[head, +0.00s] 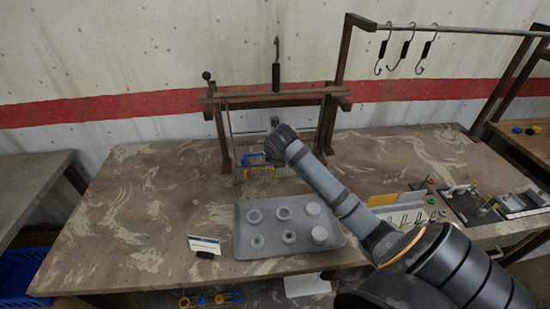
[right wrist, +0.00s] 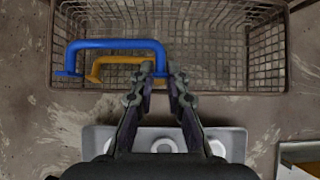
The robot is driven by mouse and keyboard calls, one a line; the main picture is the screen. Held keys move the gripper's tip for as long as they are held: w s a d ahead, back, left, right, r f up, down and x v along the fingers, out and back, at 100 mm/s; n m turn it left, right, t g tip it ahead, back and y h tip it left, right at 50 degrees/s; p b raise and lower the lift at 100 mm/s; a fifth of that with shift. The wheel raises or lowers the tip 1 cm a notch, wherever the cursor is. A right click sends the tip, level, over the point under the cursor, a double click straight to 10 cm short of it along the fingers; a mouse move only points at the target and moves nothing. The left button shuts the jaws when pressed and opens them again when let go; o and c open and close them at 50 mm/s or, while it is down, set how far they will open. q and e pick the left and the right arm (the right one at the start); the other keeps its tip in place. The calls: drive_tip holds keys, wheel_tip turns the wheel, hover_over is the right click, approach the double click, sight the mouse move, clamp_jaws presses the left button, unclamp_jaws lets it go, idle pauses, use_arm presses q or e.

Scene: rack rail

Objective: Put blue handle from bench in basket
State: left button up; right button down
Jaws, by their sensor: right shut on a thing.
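The wire basket (head: 285,172) stands at the back of the bench below the wooden rack; its mesh also fills the upper part of the right wrist view (right wrist: 225,75). My right gripper (right wrist: 162,70) is shut on one leg of the blue handle (right wrist: 115,43) and holds it over the basket's near left part. The blue handle also shows in the head view (head: 252,154), left of my gripper. A yellow handle (right wrist: 112,60) shows just below the blue one, at the basket. Whether the blue handle touches it cannot be told. My left gripper is out of view.
A grey tray (head: 243,231) with several round pale parts lies in front of the basket. The wooden rack (head: 330,125) rises behind the basket. Several hooks (head: 403,48) hang from a rail at the right. The bench's left part is clear.

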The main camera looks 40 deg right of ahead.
drive_tip(key=c, duration=1.3)
unclamp_jaws()
drive_tip(key=shift+o, duration=0.2)
drive_tip(key=v, duration=1.2)
